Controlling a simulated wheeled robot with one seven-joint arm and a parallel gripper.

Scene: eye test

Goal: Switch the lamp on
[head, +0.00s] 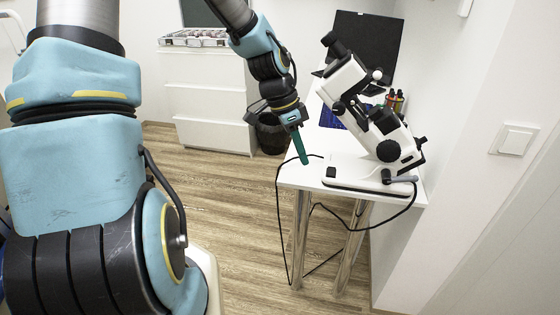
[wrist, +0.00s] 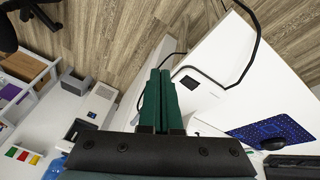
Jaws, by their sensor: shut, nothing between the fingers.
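A white and black microscope-like instrument (head: 372,125) stands on the white table; no other lamp shows, and I cannot tell whether it is lit. A small black switch-like patch (head: 331,172) is on the near left end of its base, and a dark rectangle shows there in the wrist view (wrist: 189,82). My gripper (head: 305,162) has green fingers, shut and empty, pointing down. Its tips are just left of the base and apart from the patch. In the wrist view, the fingertips (wrist: 160,73) are left of the rectangle.
A wall switch (head: 515,138) is on the right wall. A black cable (head: 277,210) hangs over the table's left edge. A blue mat (wrist: 262,132) with a dark mouse (wrist: 274,143) lies on the table. A white drawer unit (head: 208,100) and dark bin (head: 271,134) stand behind; the floor at left is open.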

